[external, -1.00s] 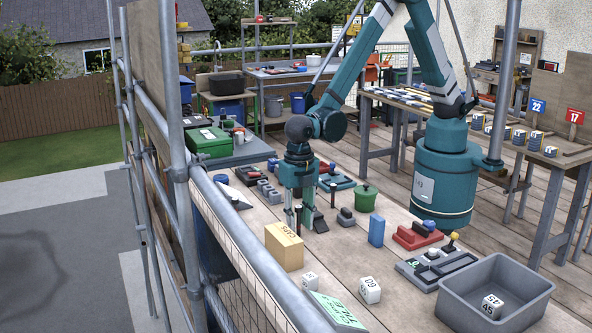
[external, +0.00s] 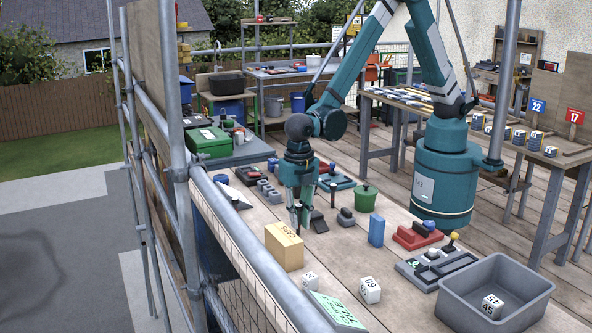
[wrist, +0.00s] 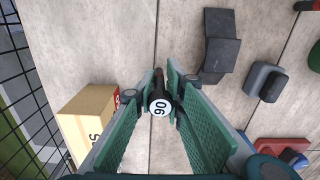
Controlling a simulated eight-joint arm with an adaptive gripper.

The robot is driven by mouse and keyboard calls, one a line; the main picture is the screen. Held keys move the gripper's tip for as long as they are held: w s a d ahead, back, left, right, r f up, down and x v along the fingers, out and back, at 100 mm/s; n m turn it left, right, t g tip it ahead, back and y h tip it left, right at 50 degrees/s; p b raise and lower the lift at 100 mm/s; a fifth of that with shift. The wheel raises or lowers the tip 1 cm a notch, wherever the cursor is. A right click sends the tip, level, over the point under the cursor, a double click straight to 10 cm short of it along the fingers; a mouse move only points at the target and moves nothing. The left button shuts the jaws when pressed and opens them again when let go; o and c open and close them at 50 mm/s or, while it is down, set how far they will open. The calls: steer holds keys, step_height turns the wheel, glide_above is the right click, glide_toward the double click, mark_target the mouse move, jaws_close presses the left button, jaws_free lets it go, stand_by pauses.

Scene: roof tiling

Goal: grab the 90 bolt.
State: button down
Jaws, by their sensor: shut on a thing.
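The 90 bolt (wrist: 160,105) shows in the wrist view as a dark bolt with a round white head marked 90. It stands between the fingers of my gripper (wrist: 165,92), which are shut on it. In the external view my gripper (external: 299,218) points down at the wooden table beside the tan box, with the dark bolt (external: 298,208) between its fingers. Whether the bolt's lower end touches the table is hidden.
A tan box (external: 284,247) is close to my gripper. A grey bin (external: 520,300), holding a white 45 cube, is at the front right.

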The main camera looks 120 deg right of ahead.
steer(key=shift+r+p, duration=0.3)
steer(key=shift+r, duration=4.5)
